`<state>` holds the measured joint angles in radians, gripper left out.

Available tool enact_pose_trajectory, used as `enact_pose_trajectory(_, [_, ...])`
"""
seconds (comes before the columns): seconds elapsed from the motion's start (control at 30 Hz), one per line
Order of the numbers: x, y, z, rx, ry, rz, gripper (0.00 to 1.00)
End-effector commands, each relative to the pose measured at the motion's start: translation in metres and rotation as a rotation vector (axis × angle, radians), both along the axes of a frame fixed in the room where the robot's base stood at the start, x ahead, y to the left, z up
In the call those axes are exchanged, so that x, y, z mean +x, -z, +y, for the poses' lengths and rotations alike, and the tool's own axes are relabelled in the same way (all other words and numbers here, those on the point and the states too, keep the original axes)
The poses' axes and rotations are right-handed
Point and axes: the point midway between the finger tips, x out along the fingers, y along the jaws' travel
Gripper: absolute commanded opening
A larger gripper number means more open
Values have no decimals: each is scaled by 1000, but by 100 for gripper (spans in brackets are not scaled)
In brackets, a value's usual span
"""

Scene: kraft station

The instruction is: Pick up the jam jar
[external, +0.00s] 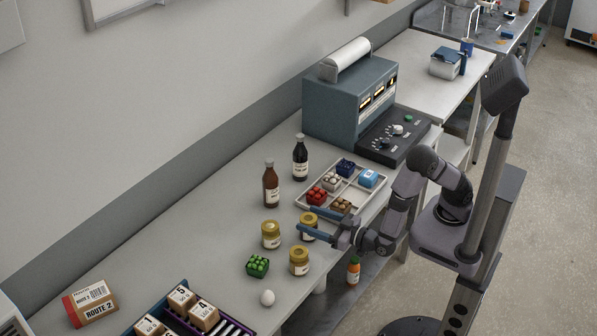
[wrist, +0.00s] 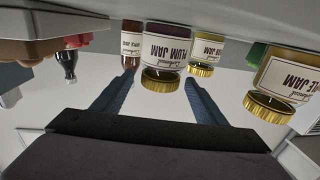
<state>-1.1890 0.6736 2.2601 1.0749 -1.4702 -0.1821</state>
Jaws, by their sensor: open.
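Several gold-lidded jam jars stand on the grey bench. One jar (external: 309,219) is at my gripper (external: 305,220), between its two blue fingers. In the wrist view, where things hang upside down, a jar labelled plum jam (wrist: 168,50) shows between the fingertips of my open gripper (wrist: 159,77). I cannot tell if either finger touches it. A second jar (external: 271,235) stands to the left; a third (external: 299,262) stands nearer the bench edge. The wrist view also shows a jar (wrist: 207,50) behind and a large one (wrist: 283,82) at the right.
A brown bottle (external: 270,186) and a dark bottle (external: 300,160) stand behind. A white divided tray (external: 377,188) with small items lies right of the jars. A green punnet (external: 257,266) and an egg (external: 267,298) lie in front.

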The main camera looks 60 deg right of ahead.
Motion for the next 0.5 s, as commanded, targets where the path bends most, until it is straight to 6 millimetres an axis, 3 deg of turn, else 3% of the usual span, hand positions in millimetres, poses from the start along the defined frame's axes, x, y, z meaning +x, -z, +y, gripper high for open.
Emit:
enact_pose_trajectory(0.13, [13, -1, 1, -1, 1, 0, 66])
enact_pose_trajectory(0.4, [16, 0, 2, -1, -1, 0, 66])
enact_pose_trajectory(0.43, [16, 0, 2, -1, -1, 0, 64])
enact_pose_trajectory(0.5, [16, 0, 2, -1, -1, 0, 47])
